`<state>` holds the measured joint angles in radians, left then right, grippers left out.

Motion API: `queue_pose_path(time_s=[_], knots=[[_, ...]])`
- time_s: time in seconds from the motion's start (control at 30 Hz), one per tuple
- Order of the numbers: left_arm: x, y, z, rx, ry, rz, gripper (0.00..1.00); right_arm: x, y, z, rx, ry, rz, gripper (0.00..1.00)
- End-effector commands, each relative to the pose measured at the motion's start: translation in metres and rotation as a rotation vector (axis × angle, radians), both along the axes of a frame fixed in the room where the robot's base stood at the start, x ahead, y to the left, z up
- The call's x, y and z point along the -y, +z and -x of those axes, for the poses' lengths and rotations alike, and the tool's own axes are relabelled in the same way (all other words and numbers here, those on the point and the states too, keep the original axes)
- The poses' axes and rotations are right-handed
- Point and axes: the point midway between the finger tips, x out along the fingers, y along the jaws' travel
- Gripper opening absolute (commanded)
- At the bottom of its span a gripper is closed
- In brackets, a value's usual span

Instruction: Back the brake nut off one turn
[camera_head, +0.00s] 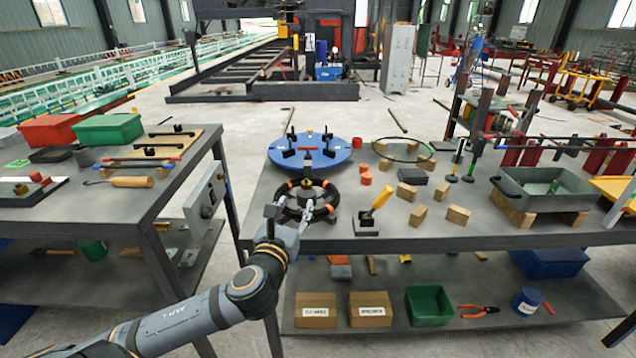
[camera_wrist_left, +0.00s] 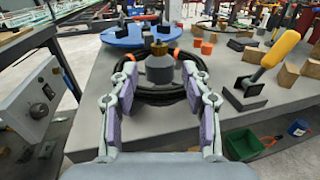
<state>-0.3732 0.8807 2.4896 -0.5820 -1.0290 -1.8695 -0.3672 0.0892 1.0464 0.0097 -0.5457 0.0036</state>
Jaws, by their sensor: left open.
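A black ring-shaped wheel or coil with orange marks (camera_head: 328,187) lies near the front edge of the workbench. At its middle stands an upright post with a grey cylinder (camera_wrist_left: 160,68) and a brass-coloured piece (camera_wrist_left: 159,48) on top; which of these is the brake nut I cannot tell for sure. My left gripper (camera_head: 305,207) reaches in from the front over the near side of the ring. In the left wrist view its padded fingers (camera_wrist_left: 160,80) are spread, with the grey cylinder between or just beyond the tips. Contact is not visible. My right gripper is not in view.
A blue round plate with black clamps (camera_head: 325,158) is just behind the ring. A yellow-handled lever on a black base (camera_head: 378,203) stands to the right, near wooden blocks (camera_head: 418,215). A grey box with a knob (camera_head: 205,196) hangs on the left bench.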

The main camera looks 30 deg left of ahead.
Motion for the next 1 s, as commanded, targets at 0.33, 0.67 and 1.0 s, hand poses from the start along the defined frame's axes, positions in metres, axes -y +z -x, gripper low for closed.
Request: queue_pose_path(time_s=[0.33, 0.67, 1.0], knots=[[-0.015, -0.001, -0.04, 0.005, 0.007, 0.01, 0.48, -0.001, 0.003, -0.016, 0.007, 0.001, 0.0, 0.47], [-0.032, -0.001, -0.094, 0.001, 0.002, 0.006, 0.48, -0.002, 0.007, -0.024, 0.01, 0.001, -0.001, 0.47], [-0.034, -0.001, -0.1, -0.001, 0.0, 0.004, 0.48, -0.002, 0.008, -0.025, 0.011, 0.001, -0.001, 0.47]])
